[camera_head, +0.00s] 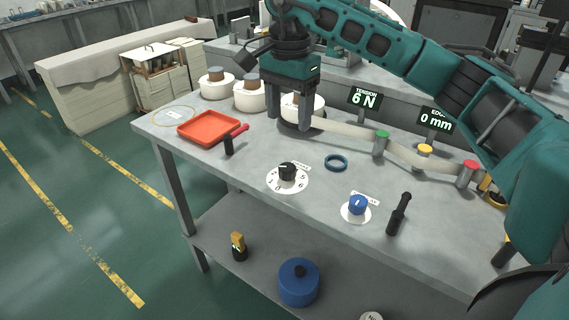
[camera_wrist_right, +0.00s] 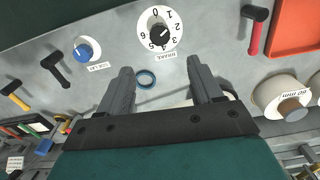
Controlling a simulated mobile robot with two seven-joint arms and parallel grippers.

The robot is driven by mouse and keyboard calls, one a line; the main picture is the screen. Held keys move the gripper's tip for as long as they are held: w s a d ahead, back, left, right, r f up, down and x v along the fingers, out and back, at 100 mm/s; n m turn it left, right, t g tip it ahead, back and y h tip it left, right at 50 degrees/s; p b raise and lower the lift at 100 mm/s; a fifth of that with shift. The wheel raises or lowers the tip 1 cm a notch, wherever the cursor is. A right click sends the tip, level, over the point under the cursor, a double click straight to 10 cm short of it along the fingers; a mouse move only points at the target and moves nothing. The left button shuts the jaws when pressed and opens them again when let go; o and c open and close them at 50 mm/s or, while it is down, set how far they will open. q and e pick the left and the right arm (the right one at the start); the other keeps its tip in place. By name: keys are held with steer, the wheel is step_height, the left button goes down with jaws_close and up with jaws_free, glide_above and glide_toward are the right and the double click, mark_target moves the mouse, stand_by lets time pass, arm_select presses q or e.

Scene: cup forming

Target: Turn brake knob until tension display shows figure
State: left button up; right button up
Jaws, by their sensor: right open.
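The brake knob (camera_head: 287,171) is black on a round white dial with numerals, near the middle of the grey table. The wrist view shows the knob (camera_wrist_right: 159,32) beside a label reading BRAKE; its exact setting is hard to read. The tension display (camera_head: 364,98) reads 6 N. My right gripper (camera_head: 289,122) is open and empty, pointing down behind the knob in the head view. In the wrist view the knob lies beyond the spread fingertips (camera_wrist_right: 160,66), not between them. My left gripper is not in view.
A blue ring (camera_head: 336,162) is near the brake dial. A pale strip (camera_head: 345,127) runs behind, past a green-topped post (camera_head: 381,142).

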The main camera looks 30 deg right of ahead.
mark_target(288, 167)
step_height(288, 167, down, 13)
steer(key=shift+a+r+b, duration=0.1)
steer(key=shift+r+b, duration=0.05)
steer(key=shift+b, duration=0.35)
steer(key=shift+c, duration=0.5)
steer(key=c, duration=1)
steer(key=shift+o, duration=0.2)
